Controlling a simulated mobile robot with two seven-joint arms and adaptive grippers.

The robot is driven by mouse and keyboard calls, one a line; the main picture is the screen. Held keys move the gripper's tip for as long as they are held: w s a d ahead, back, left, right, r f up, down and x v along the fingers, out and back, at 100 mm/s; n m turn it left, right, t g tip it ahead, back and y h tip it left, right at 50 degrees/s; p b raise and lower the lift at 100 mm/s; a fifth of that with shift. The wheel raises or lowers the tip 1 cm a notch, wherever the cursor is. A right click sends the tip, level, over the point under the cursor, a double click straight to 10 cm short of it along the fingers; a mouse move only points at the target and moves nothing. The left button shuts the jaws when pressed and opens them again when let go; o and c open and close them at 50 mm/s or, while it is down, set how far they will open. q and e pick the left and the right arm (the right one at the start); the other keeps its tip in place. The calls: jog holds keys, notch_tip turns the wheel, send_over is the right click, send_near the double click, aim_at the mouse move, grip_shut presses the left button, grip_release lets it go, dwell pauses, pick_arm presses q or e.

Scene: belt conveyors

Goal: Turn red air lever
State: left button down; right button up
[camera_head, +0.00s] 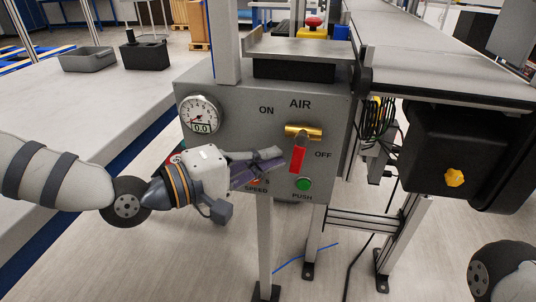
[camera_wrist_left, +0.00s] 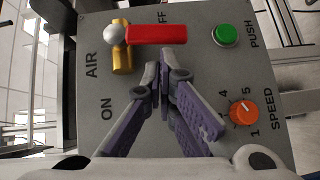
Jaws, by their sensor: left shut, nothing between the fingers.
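The red air lever (camera_head: 298,160) hangs down from a brass valve (camera_head: 303,132) on the front of a grey control box, beside the OFF label. In the left wrist view the red lever (camera_wrist_left: 157,34) runs sideways from the silver knob on the brass valve (camera_wrist_left: 122,62). My left gripper (camera_head: 281,160) is shut and empty, its tips just left of the lever in the head view. In the left wrist view the gripper tips (camera_wrist_left: 164,72) lie below the lever, on the ON side; whether they touch it I cannot tell. My right gripper is out of view.
The box carries a gauge (camera_head: 200,115), a green push button (camera_head: 303,184) and an orange speed knob (camera_wrist_left: 243,112). A red emergency button (camera_head: 314,22) stands above. A conveyor (camera_head: 430,55) runs at right and a grey table (camera_head: 70,125) at left.

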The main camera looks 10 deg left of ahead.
pick_arm(q)
jog(key=shift+d, duration=0.15)
